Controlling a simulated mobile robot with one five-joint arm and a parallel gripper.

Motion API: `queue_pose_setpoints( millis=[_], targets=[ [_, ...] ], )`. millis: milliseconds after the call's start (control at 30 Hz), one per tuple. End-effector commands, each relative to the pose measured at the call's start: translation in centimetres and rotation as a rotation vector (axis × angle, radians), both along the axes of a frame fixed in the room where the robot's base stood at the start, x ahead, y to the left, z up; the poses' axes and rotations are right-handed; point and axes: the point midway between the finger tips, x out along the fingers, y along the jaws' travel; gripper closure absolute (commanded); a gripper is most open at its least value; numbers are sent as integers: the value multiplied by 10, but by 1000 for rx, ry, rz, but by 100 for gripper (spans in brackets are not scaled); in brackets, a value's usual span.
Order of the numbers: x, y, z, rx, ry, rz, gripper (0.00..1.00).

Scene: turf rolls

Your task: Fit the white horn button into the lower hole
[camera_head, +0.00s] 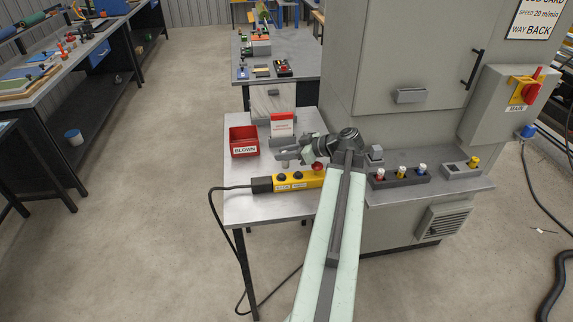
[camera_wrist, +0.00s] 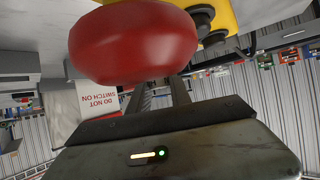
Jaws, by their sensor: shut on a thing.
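My gripper (camera_head: 283,155) points left over the yellow pendant box on the small table. It is shut, with a small pale cylinder, the white horn button (camera_head: 285,164), showing just under its fingertips. The yellow pendant box (camera_head: 308,179) lies with black buttons and white labels on its face. A red mushroom button (camera_head: 318,166) stands at its right end, beneath my wrist. In the wrist view the red mushroom button (camera_wrist: 135,42) is very close and hides the fingertips and what they hold. I cannot make out the lower hole.
A red bin marked BLOWN (camera_head: 243,142) and a white DO NOT SWITCH ON card (camera_head: 282,124) stand behind. A dark holder with colour-topped pieces (camera_head: 400,177) is at the right, beside the grey cabinet (camera_head: 395,60). A black cable (camera_head: 228,188) leaves the pendant leftward.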

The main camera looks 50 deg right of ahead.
Motion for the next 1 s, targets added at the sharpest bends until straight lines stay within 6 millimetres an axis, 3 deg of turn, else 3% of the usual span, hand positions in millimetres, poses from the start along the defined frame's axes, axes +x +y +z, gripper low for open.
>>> queue_pose_setpoints(
  millis=[33, 100, 467, 500, 567, 933, 1000],
  targets=[
    [0, 0, -19, 0, 0, 0, 100],
    [0, 0, -27, 0, 0, 0, 100],
    [-1, -1, -27, 0, 0, -1, 100],
    [-1, -1, -26, 0, 0, -1, 70],
    [-1, -1, -26, 0, 0, -1, 54],
    [-1, -1, -20, 0, 0, -2, 54],
    [-10, -4, -14, 0, 0, -6, 54]
  ],
)
